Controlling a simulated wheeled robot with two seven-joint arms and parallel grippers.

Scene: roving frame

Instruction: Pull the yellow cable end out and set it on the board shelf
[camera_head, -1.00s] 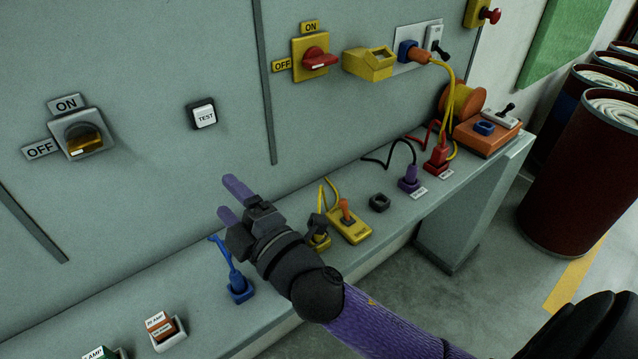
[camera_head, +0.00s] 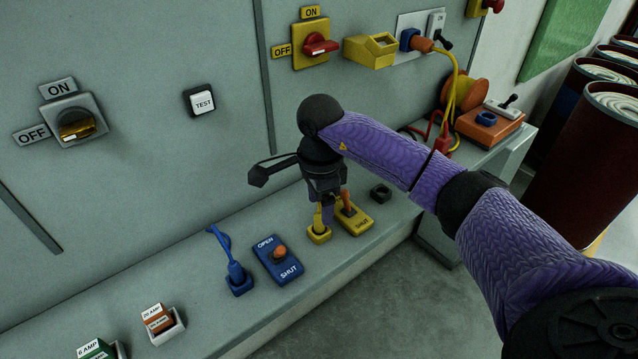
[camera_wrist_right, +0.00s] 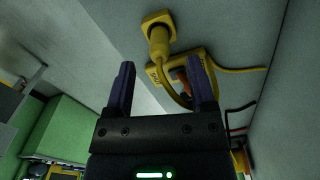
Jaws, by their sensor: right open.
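The yellow cable end (camera_wrist_right: 159,40) is a plug standing in a yellow socket (camera_head: 319,235) on the grey board shelf (camera_head: 205,298). Its yellow cable curves away in the right wrist view. My right gripper (camera_head: 327,213) points down over the plug, its purple fingers partly covering it in the head view. In the right wrist view my right gripper (camera_wrist_right: 162,85) is open. The plug lies beyond the fingertips, roughly in line with the gap, and the cable loops near the right finger. I cannot tell if they touch. My left gripper is out of view.
A yellow SHUT box (camera_head: 353,221) with an orange lever stands close right of the socket. Left are a blue OPEN/SHUT box (camera_head: 278,261) and a blue plug (camera_head: 236,273). A small black socket (camera_head: 381,193) sits to the right. The shelf's left part has free room.

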